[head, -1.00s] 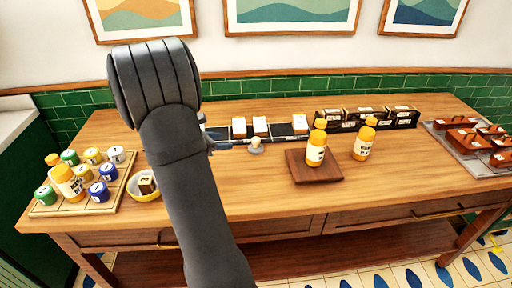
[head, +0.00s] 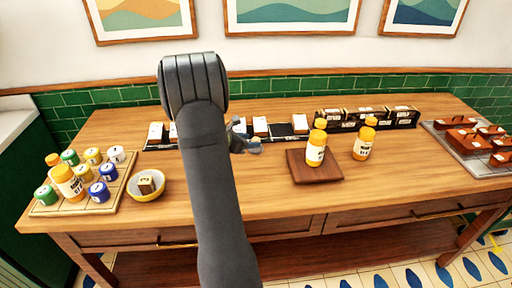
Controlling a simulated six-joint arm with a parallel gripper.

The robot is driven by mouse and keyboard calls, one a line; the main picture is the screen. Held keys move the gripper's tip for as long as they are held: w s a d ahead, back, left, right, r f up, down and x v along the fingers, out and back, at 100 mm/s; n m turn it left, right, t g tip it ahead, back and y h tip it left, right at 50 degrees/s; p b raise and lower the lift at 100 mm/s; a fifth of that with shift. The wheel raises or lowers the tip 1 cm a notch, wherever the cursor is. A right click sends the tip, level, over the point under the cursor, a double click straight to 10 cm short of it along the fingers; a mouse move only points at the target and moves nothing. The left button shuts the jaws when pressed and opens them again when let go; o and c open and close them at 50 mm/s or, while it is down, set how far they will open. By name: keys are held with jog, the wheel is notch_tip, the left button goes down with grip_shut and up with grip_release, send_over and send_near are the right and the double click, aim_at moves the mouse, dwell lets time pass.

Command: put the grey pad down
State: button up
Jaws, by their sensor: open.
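A small knobbed piece with a pale top and a greyish base (head: 256,142) stands on the table in front of the dark tray; it is the closest match I see to a grey pad, but I cannot be sure it is one. My gripper (head: 243,145) is low beside its left side, open, partly hidden behind my own arm. Whether the fingers touch the piece I cannot tell. The long dark tray (head: 281,131) runs behind it with several white-topped blocks (head: 260,126); my arm covers its middle.
A brown board (head: 305,175) with an orange bottle (head: 316,150) is to the right, a second bottle (head: 362,140) beside it. Black boxes (head: 365,116) stand behind. A metal tray (head: 475,158) is far right.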

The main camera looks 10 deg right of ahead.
aim_at(256, 139)
jog(key=x, duration=0.4)
jog(key=c, duration=1.1)
